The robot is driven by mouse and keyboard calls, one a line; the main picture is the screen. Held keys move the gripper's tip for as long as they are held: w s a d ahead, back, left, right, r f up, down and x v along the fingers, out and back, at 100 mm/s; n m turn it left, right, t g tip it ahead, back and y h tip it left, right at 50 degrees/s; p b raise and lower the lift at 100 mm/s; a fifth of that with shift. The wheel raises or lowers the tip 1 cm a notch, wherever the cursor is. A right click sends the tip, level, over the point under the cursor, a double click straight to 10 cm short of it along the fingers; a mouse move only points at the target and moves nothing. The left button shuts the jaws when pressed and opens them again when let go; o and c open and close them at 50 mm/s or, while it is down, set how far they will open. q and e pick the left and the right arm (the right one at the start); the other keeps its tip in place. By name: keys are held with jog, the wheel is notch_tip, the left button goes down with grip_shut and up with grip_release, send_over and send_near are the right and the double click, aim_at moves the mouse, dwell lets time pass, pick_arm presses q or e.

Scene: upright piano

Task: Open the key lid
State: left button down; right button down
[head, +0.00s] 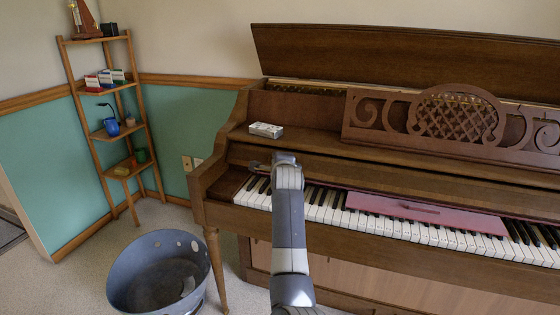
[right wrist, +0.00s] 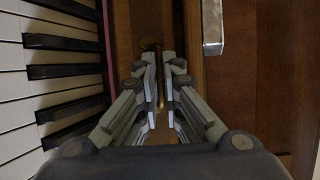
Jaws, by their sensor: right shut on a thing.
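The brown wooden key lid (head: 420,186) of the piano is a long strip along the back of the keys. It is drawn back, with most of the black and white keys (head: 395,228) bare in front of it. My right gripper (head: 284,160) is at the lid's left end. In the right wrist view, the right gripper (right wrist: 159,85) has its fingers on either side of a slim metal handle (right wrist: 152,45) and is shut on it. The fingers hide part of the handle. My left gripper is not in view.
A pink cloth (head: 420,209) lies across the keys. A small whitish box (head: 266,130) sits on the ledge above the lid. The piano's top lid (head: 400,62) stands raised. A grey tub (head: 158,272) and a wooden shelf (head: 110,130) stand at left.

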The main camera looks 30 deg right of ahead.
jog(key=shift+w+r, duration=0.1)
jog(key=shift+r, duration=0.4)
jog(key=c, duration=1.8)
grip_release()
jog(key=shift+a, duration=0.1)
jog(key=shift+o, duration=0.2)
jog(key=v, duration=0.7)
jog(key=shift+s+a, duration=0.2)
jog(key=shift+s, duration=0.15)
